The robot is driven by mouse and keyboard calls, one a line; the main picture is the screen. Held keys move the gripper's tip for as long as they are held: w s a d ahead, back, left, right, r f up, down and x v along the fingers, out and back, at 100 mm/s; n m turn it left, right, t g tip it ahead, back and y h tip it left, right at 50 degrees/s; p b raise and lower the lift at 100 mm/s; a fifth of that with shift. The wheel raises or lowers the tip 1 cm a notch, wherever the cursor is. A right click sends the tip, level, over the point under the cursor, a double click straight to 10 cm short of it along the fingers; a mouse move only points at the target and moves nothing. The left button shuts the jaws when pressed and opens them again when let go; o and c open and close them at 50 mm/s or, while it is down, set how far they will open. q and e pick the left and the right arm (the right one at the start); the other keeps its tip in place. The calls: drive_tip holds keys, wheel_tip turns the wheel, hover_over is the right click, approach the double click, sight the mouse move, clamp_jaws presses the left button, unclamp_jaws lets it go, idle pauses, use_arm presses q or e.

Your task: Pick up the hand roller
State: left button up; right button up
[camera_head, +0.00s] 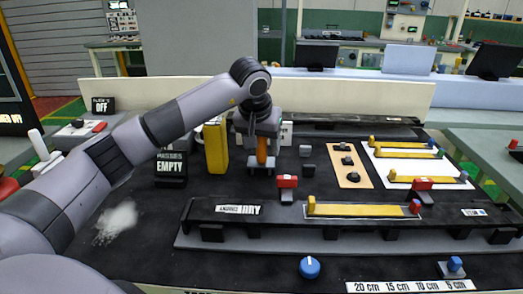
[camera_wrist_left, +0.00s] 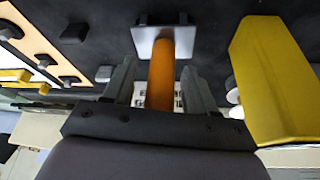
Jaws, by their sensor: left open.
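The hand roller shows as an upright orange handle (camera_head: 262,151) below my left wrist in the head view. In the left wrist view the orange handle (camera_wrist_left: 162,72) runs from a pale plate towards my palm. My left gripper (camera_head: 262,160) is open, with one finger on each side of the handle. The fingers (camera_wrist_left: 158,85) appear apart from it, with a gap on both sides in the wrist view. The top of the handle is hidden by my gripper in the head view. My right gripper is not in view.
A yellow block (camera_head: 216,150) stands close left of my gripper. An "EMPTY" sign (camera_head: 171,168) is farther left. A dark rail (camera_head: 300,210) with red clips and a yellow strip lies in front. A tan board (camera_head: 348,165) and a white sheet with yellow strips lie right.

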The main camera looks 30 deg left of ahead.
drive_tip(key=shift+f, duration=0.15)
use_arm(q)
drive_tip(key=shift+c, duration=1)
clamp_jaws()
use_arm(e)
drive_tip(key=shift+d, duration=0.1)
use_arm(q)
drive_tip(key=shift+r, duration=0.1)
drive_tip(key=shift+w+r, duration=0.1)
drive_tip(key=shift+r, duration=0.55)
wheel_tip(320, 180, up, 18)
drive_tip(key=p, duration=0.2)
drive_tip(key=shift+r, duration=0.25)
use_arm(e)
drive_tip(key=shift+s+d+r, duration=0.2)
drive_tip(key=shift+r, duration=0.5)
